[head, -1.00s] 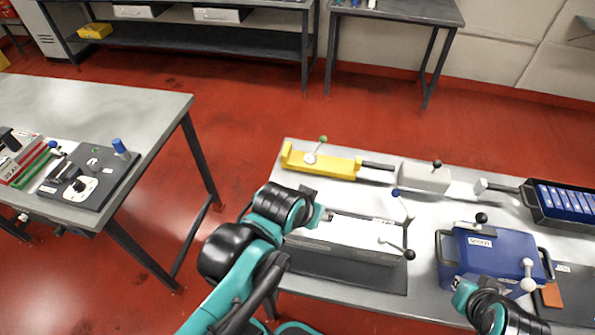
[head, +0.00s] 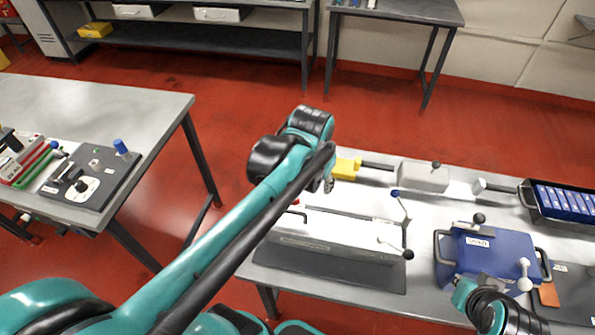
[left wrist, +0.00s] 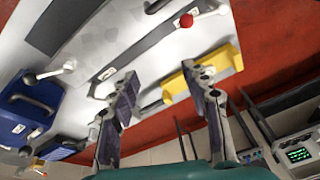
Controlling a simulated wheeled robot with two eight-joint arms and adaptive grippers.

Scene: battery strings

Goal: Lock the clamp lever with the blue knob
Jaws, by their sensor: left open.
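The lever with the blue knob (head: 396,194) stands tilted on the right end of the long grey-white clamp fixture (head: 330,232) in the head view. Another lever, with a black knob (head: 408,254), lies low at the fixture's front right. My left gripper is mostly hidden behind its own arm in the head view, left of the blue knob and apart from it. In the left wrist view my left gripper (left wrist: 160,75) is open and empty, its fingers spread above the bench. I cannot pick out the blue knob there. My right gripper is not visible; only its wrist shows.
A yellow fixture (head: 347,168) stands behind the clamp fixture and also shows in the left wrist view (left wrist: 215,70). A blue case (head: 487,255) with levers stands to the right. A red knob (left wrist: 186,20) shows in the left wrist view. Red floor separates the left table (head: 90,100).

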